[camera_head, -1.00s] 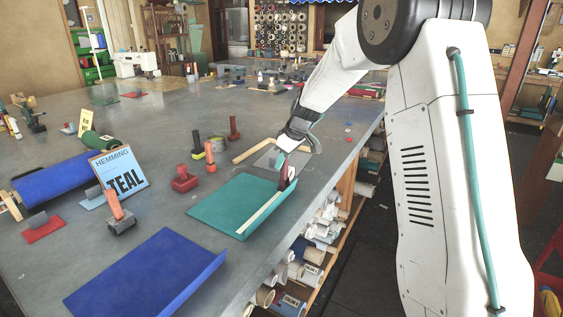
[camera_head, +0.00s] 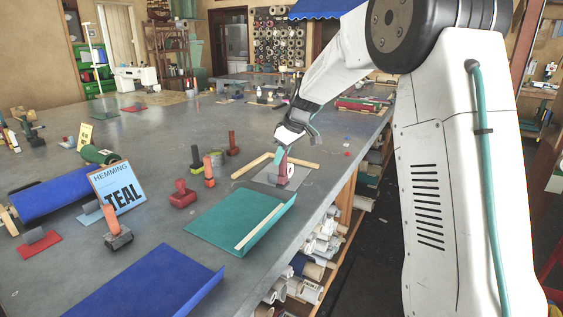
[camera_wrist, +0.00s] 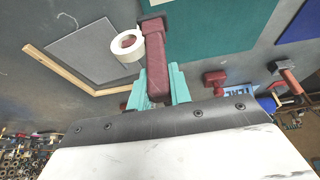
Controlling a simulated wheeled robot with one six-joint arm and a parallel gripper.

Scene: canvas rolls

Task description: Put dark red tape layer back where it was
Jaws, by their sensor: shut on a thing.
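My gripper (camera_head: 283,148) is shut on the handle of the dark red tape layer (camera_head: 281,164). In the wrist view my gripper's teal fingers (camera_wrist: 159,88) sit either side of its dark red shaft (camera_wrist: 157,62). A white tape roll (camera_wrist: 127,46) is at its side and its wider foot points away from my gripper. The tape layer is upright at a grey square sheet (camera_head: 264,179), bordered by a wooden corner frame (camera_head: 251,166). I cannot tell whether its foot touches the sheet. The teal canvas (camera_head: 226,220) lies nearer, with a pale strip (camera_head: 258,227) along its right side.
A red tool (camera_head: 183,196), an orange-handled tool (camera_head: 209,170) and another dark red tool (camera_head: 233,145) stand left of the sheet. A blue canvas (camera_head: 150,285) lies in front, near a TEAL sign (camera_head: 120,188). The table's right edge is close, with rolls shelved below.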

